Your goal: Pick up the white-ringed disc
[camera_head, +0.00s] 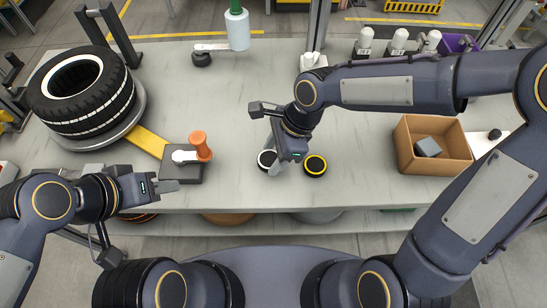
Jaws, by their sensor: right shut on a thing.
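The white-ringed disc (265,159) lies on the table near its front middle, partly hidden by my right gripper. My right gripper (272,166) reaches down over it, with its fingers at the disc's right side, and is shut on the disc. I cannot tell whether the disc is clear of the table top. My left gripper (166,192) is at the table's front left edge, apart from the discs. Its fingers overlap in the view, so its opening is unclear.
A yellow-ringed disc (315,165) lies just right of the white-ringed one. A tyre (84,104) sits at left beside a clamp with an orange knob (200,146). A cardboard box (412,166) holds a grey block (427,147). White-capped bottles (397,42) stand at the back right.

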